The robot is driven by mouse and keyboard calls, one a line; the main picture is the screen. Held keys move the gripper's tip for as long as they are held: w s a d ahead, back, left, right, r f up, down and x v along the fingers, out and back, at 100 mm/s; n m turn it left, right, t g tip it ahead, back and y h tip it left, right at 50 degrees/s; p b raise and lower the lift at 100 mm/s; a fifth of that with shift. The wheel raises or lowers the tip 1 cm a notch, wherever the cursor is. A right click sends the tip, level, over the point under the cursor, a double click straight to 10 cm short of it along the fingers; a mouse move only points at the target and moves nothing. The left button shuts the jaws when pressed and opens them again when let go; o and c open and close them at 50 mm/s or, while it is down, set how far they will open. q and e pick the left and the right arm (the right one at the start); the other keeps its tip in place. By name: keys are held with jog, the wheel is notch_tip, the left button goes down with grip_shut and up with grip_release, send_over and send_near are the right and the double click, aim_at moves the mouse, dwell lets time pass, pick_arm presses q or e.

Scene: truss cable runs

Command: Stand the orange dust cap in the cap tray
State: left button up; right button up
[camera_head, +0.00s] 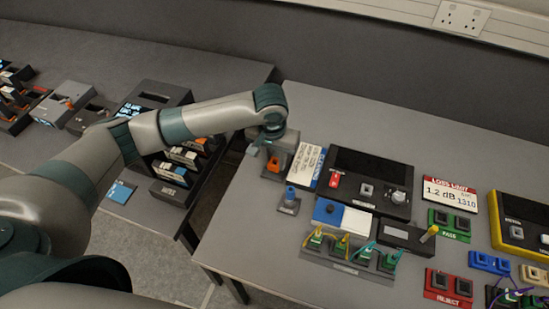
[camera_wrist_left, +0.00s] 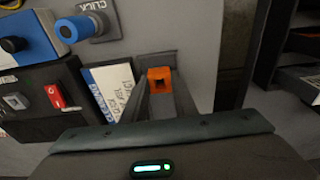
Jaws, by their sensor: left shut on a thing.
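The orange dust cap (camera_head: 273,164) is at the left end of the right table. In the left wrist view the cap (camera_wrist_left: 160,80) sits between the two fingers, with a dark square opening facing the camera. My left gripper (camera_head: 271,158) points down and is shut on the cap. A small dark grey block (camera_wrist_left: 156,58) shows just beyond the cap; it may be the cap tray, but I cannot tell. I cannot tell whether the cap touches it. My right gripper is not in view.
A blue-topped piece on a grey base (camera_head: 289,203) stands close by. A white label card (camera_head: 305,164) and a black device (camera_head: 368,181) lie to the right. A gap separates this table from the left one. The table's front left is clear.

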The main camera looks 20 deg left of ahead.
aim_at(274, 166)
pick_arm(q)
jog(key=shift+f, duration=0.45)
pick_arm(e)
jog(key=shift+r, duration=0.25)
pick_arm(q)
jog(key=o, duration=1)
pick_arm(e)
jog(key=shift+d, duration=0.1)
pick_arm(q)
jog(key=shift+r+b, duration=0.3)
jog(key=shift+r, duration=0.45)
notch_tip(274, 166, up, 12)
jog(key=s+b, duration=0.1)
jog(key=shift+s+f+b, duration=0.15)
jog(key=shift+s+b, duration=0.05)
jog(key=shift+b, duration=0.15)
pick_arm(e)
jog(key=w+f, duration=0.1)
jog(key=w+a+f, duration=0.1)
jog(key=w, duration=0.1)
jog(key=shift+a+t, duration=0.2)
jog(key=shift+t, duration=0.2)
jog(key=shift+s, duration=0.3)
